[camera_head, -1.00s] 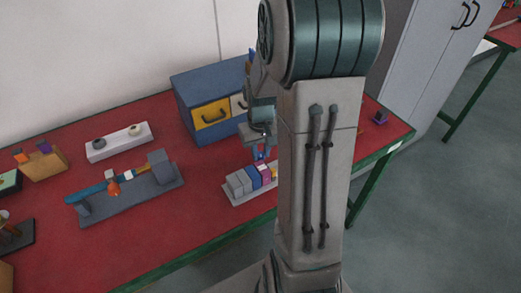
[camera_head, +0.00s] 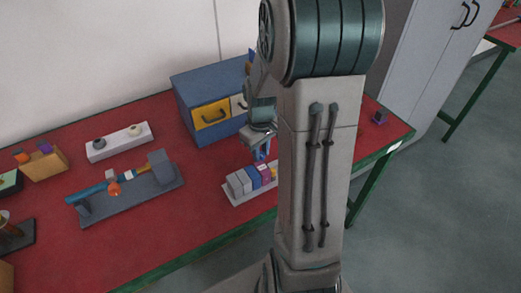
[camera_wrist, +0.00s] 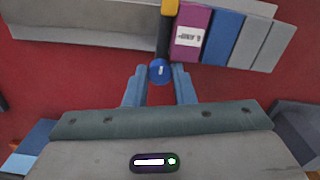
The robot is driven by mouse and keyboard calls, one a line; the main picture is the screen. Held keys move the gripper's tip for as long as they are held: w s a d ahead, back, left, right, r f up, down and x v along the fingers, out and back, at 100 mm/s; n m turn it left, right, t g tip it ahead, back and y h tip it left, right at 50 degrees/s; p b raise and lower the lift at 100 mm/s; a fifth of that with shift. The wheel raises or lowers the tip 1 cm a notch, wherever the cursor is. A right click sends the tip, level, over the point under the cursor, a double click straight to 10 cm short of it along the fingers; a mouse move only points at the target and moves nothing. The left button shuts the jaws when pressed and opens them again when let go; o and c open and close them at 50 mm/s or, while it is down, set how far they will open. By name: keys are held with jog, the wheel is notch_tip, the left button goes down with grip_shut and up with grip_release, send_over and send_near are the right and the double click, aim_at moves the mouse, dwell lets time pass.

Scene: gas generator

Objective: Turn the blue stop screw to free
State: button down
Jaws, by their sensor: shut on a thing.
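The blue stop screw (camera_wrist: 160,71) shows its round head with a light slot mark in the wrist view. It sits at the near end of a black piece (camera_wrist: 164,38) on the row of blocks. My gripper (camera_wrist: 159,73) has its two blue fingers on either side of the screw head and is shut on it. In the head view my gripper (camera_head: 260,154) points down at the block row (camera_head: 240,183), partly hidden by my arm. The screw itself cannot be made out there.
In the wrist view a purple block (camera_wrist: 190,32) with a white label, a blue block (camera_wrist: 222,38) and grey blocks stand close to the right. A blue drawer cabinet (camera_head: 190,92) stands behind on the red table (camera_head: 205,218). A grey fixture (camera_head: 130,192) lies left.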

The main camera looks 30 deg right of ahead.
aim_at(261, 154)
jog(key=shift+w, duration=0.1)
jog(key=c, duration=1.2)
grip_release()
jog(key=shift+r, duration=0.15)
notch_tip(261, 154, up, 14)
jog(key=shift+f+p, duration=0.2)
jog(key=shift+p, duration=0.15)
jog(key=shift+a, duration=0.1)
jog(key=s+a+m+t, duration=0.2)
jog(key=s+a+m, duration=0.1)
jog(key=s+a, duration=0.8)
jog(key=shift+s+a+r+t+p, duration=0.3)
jog(key=shift+s+t+p, duration=0.1)
jog(key=shift+s, duration=0.2)
